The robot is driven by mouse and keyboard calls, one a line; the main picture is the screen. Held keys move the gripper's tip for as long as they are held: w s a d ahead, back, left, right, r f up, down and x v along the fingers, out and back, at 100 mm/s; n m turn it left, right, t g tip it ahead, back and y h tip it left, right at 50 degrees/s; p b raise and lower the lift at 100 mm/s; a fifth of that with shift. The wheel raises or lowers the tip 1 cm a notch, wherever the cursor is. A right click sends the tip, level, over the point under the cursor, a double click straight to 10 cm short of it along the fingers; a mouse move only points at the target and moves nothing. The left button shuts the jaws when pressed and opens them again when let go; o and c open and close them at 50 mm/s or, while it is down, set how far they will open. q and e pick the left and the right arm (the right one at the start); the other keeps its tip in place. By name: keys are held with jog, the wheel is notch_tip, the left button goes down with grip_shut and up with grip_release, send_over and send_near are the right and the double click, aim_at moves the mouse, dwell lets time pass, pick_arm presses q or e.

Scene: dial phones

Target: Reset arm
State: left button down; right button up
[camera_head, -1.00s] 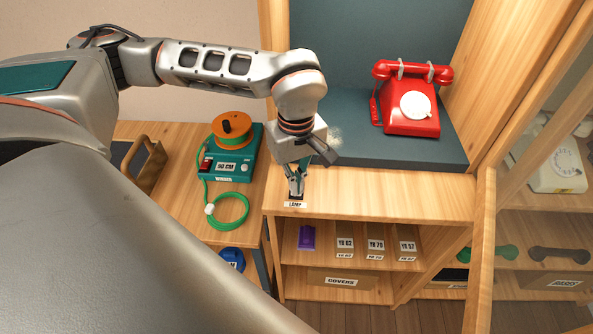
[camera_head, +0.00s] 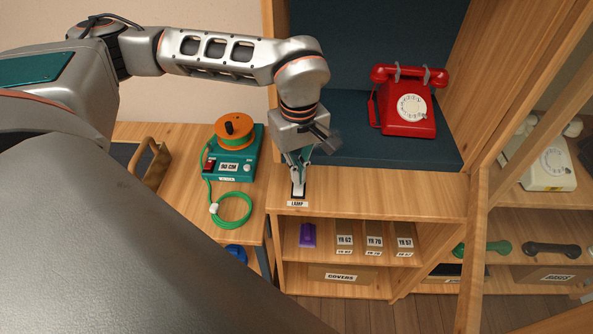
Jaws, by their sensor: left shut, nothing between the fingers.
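My left gripper (camera_head: 298,178) is shut and empty. It points down at the front ledge of the wooden cabinet, with its fingertips at or just above a small switch (camera_head: 298,191) labelled LAMP. I cannot tell whether they touch it. The switch has a dark frame and a pale middle, partly covered by the fingers. My left arm reaches in from the left, across the top of the view. My right gripper is not in view.
A red dial phone (camera_head: 405,103) stands in the dark alcove, right of my gripper. A teal winder (camera_head: 233,160) with an orange spool and green cord sits on the left table. A pale phone (camera_head: 551,166) is behind the right frame.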

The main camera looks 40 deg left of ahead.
pick_arm(q)
jog(key=shift+r+p, duration=0.4)
jog(key=shift+r, duration=0.35)
jog(key=shift+r+p, duration=0.6)
jog(key=shift+r, duration=0.15)
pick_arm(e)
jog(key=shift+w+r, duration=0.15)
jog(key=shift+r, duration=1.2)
pick_arm(q)
jog(key=shift+s, duration=0.1)
